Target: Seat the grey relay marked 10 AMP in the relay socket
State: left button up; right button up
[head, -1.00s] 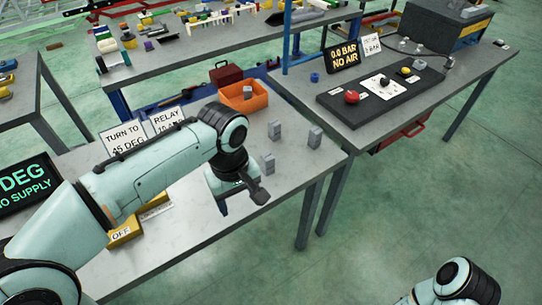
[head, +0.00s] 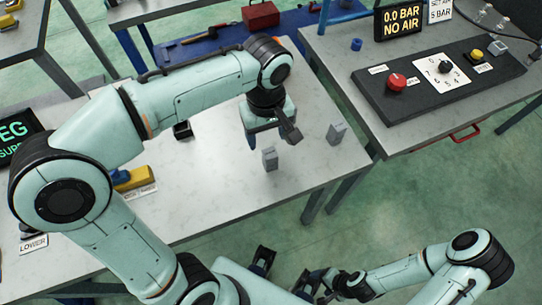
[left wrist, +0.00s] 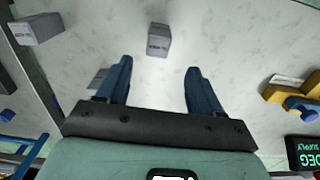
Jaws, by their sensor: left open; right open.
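Grey relays stand on the pale table. One (head: 270,158) is just in front of my left gripper (head: 270,134), another (head: 337,132) near the table's right edge. In the left wrist view, a relay (left wrist: 158,40) with small, unreadable lettering stands ahead of the open fingers (left wrist: 160,82). A second relay (left wrist: 40,28) is at upper left, and a grey block (left wrist: 98,78) is partly hidden by the left finger. My left gripper is open and empty above the table. My right gripper (head: 284,274) is open and empty, off the table's front edge. I cannot make out the socket for certain; a small black block (head: 183,130) sits below my left forearm.
A yellow block with a blue part (head: 130,178) lies left on the table. A dark panel (head: 435,88) with a red button (head: 396,82) and a NO AIR display (head: 403,22) fill the right-hand table. A red toolbox (head: 261,15) stands behind. The table's front right is clear.

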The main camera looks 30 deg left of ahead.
aim_at(270, 153)
pick_arm(q)
notch_tip(270, 153, down, 3)
jog(key=f, duration=0.3)
jog(key=f+b, duration=0.1)
jog(key=f, duration=0.1)
jog(key=shift+s+d, duration=0.1)
jog(key=shift+d, duration=0.25)
jog(key=c, duration=1.1)
